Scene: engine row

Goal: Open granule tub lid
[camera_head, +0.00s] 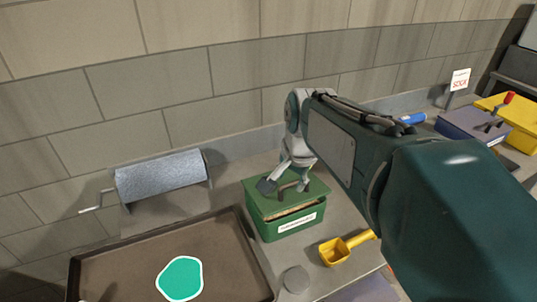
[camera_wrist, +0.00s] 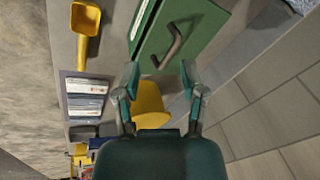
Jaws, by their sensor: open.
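The green granule tub (camera_head: 262,226) stands on the counter against the wall, with a white label on its front. Its green lid (camera_head: 318,187) is on top, and a tan strip shows along the front under the lid's edge. In the wrist view, the lid (camera_wrist: 205,30) carries a dark curved handle (camera_wrist: 172,46). My gripper (camera_head: 283,184) is over the lid at the handle. In the wrist view, my gripper (camera_wrist: 161,76) is open, its fingertips apart and the handle just beyond them. I cannot tell whether it touches the handle.
A yellow scoop (camera_head: 334,252) and a grey disc (camera_head: 296,279) lie in front of the tub. A dark tray (camera_head: 112,267) with a teal patch is at left, a grey roller (camera_head: 160,177) behind it. A purple box (camera_head: 470,123) stands far right. The wall is close behind.

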